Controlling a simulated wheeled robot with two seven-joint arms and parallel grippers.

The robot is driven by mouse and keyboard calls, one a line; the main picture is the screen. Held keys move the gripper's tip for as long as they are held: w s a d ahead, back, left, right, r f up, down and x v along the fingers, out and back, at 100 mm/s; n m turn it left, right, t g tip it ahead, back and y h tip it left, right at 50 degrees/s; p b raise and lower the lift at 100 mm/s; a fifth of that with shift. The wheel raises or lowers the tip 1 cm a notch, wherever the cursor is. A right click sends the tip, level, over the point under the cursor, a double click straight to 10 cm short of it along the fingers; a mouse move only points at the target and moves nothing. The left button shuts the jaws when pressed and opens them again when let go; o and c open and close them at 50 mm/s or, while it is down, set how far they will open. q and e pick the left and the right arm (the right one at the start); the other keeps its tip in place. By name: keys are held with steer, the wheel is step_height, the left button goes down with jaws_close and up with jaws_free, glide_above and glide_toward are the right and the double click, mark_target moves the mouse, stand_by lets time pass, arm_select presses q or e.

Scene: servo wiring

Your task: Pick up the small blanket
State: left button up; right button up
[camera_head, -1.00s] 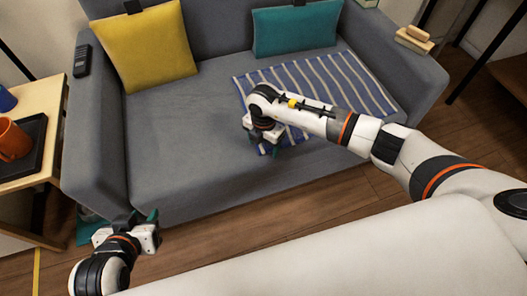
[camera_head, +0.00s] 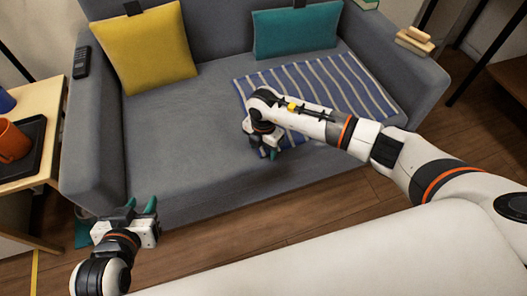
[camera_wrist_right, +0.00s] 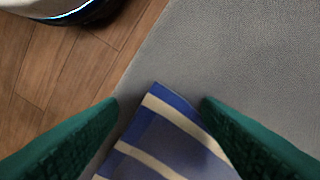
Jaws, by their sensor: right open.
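A small blue blanket with cream stripes (camera_head: 340,82) lies flat on the right part of the grey sofa seat. In the right wrist view, a corner of the blanket (camera_wrist_right: 165,135) lies between my green fingertips. My right gripper (camera_head: 267,150) is over the blanket's front left corner; in the right wrist view its fingers (camera_wrist_right: 160,105) are apart, one on each side of the corner. Whether they touch the cloth I cannot tell. My left gripper (camera_head: 143,208) is in front of the sofa's left front corner, its two green fingers apart and empty.
The grey sofa (camera_head: 190,140) holds a yellow pillow (camera_head: 145,48) and a teal pillow (camera_head: 295,30). A remote (camera_head: 82,62) lies on its left arm, stacked blocks (camera_head: 414,40) on its right arm. A side table (camera_head: 38,105) with an orange mug (camera_head: 12,140) stands at left.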

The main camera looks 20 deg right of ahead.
steer(key=shift+s+f, duration=0.1)
steer(key=shift+s, duration=0.05)
jaws_close()
stand_by(0.4)
